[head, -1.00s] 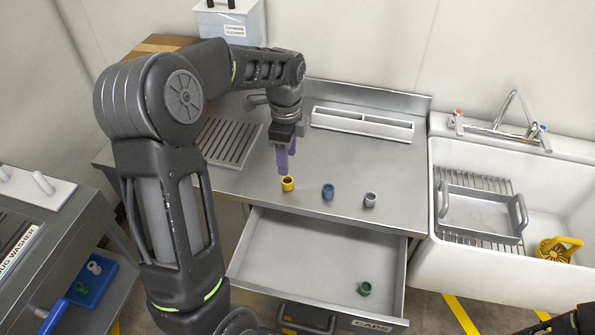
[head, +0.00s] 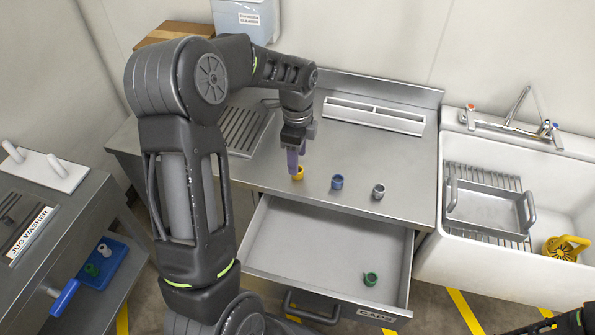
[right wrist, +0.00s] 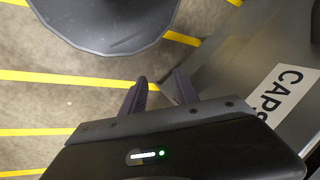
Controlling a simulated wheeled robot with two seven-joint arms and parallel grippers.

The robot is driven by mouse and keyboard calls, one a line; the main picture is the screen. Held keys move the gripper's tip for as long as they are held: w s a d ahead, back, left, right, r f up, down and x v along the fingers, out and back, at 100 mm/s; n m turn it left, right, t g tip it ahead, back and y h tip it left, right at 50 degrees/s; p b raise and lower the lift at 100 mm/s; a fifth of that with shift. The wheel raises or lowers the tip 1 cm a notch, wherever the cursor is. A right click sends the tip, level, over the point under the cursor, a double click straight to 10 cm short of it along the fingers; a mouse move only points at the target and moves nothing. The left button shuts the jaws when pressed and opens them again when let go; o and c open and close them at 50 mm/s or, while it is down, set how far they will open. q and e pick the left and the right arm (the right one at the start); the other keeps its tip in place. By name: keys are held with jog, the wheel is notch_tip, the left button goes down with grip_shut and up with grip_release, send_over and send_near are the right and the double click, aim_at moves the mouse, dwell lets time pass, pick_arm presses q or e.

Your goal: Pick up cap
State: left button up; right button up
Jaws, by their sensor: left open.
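A yellow cap (head: 298,176) stands on the steel counter, partly hidden by my left gripper (head: 295,168). That gripper is open and points down, its purple-grey fingers at the cap's top in the picture. I cannot tell whether they touch it. A blue cap (head: 337,182) and a grey cap (head: 379,191) stand in a row to its right. A green cap (head: 370,279) lies in the open drawer (head: 300,245). In the right wrist view my right gripper (right wrist: 162,80) is open and empty, its fingers apart over the floor.
The drawer labelled CAPS juts out below the counter (head: 410,205). A ribbed rack (head: 243,130) and a white divided tray (head: 372,114) sit at the back. A sink with a metal basket (head: 490,208) is right. A cart with a blue tray (head: 103,275) is left.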

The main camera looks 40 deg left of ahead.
pick_arm(q)
jog(key=shift+a+f+p, duration=0.1)
jog(key=shift+f+p, duration=0.3)
jog(key=shift+f, duration=1.6)
grip_shut()
